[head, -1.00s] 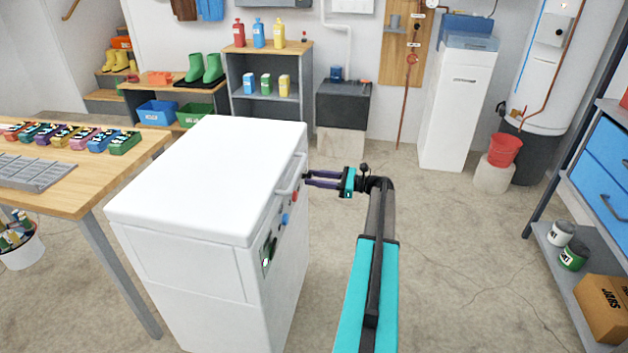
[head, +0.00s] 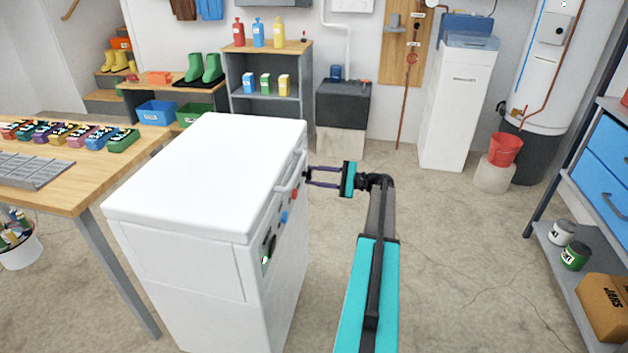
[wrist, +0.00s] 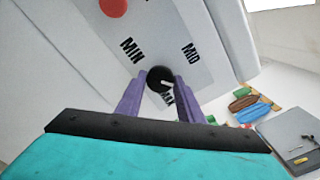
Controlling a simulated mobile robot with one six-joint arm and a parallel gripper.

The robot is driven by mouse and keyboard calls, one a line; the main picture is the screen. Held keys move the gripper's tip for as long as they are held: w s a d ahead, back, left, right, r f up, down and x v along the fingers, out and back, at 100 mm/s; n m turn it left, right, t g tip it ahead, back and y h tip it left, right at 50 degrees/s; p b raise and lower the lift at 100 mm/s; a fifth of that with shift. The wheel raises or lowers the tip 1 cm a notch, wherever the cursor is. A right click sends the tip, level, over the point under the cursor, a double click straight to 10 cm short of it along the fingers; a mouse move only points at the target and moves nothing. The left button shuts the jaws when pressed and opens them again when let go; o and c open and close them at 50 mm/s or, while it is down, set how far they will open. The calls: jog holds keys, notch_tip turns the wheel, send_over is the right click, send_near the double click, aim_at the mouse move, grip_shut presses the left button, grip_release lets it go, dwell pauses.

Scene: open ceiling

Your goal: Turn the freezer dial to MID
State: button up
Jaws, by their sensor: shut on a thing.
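The white chest freezer (head: 205,170) stands left of my arm, its lid shut. In the wrist view its panel carries the labels MIN (wrist: 131,50), MID (wrist: 190,53) and MAX (wrist: 168,96) around the black dial (wrist: 160,76). The dial has a pale pointer mark; its exact direction is hard to tell, partly between the fingers. My gripper (wrist: 158,88) is shut on the dial, one purple finger on each side. In the head view my gripper (head: 309,175) reaches the freezer's right face near the lid handle (head: 291,172); the dial is not clear there.
Red (head: 294,194) and blue (head: 284,218) round parts sit on the same freezer face. A wooden table (head: 80,190) stands left of the freezer. A blue-drawer shelf (head: 600,165) is at the right. The floor between is open.

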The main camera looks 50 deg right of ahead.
jog(key=shift+s+f+n+b, duration=0.1)
jog(key=shift+n+b, duration=1.4)
jog(key=shift+n, duration=1.05)
jog(key=shift+s+f+n+b, duration=0.1)
jog(key=shift+n+b, duration=1.35)
jog(key=shift+n, duration=1.1)
jog(key=shift+r, duration=0.1)
jog(key=o, duration=1)
jog(key=shift+o, duration=0.2)
jog(key=shift+w+r, duration=0.1)
